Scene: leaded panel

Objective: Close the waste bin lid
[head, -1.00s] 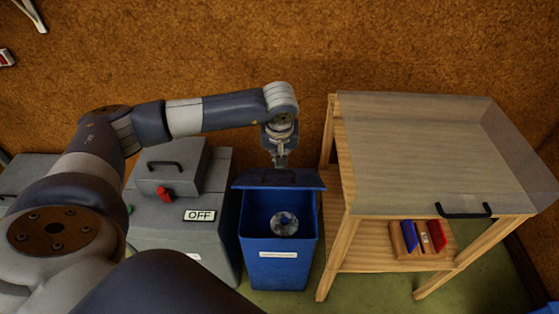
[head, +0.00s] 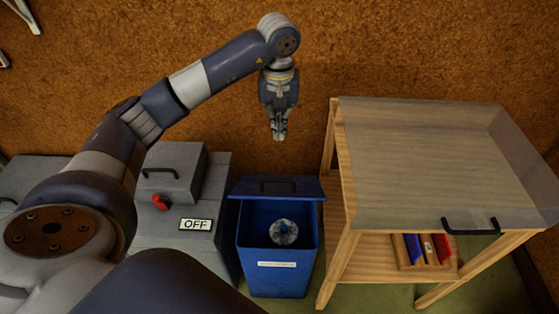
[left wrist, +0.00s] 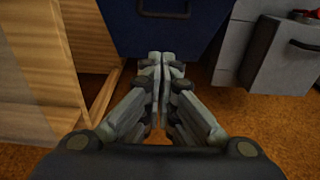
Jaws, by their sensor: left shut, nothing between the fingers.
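The blue waste bin (head: 262,282) stands on the floor with its lid (head: 305,189) open and raised at the back edge. The lid has a dark handle (head: 278,186). A clear crumpled item (head: 283,232) lies inside the bin. My left gripper (head: 279,136) is shut and empty, pointing down above and behind the lid, apart from it in the head view. In the left wrist view the shut fingertips (left wrist: 161,60) show just below the blue lid (left wrist: 165,35) and its handle (left wrist: 163,8); contact cannot be told there. My right gripper is out of view.
A grey box with a red switch (head: 160,202) and an OFF label (head: 196,224) stands left of the bin. A wooden table (head: 345,250) with a clear cover (head: 430,150) stands close on the right. A brown wall (head: 400,45) is behind.

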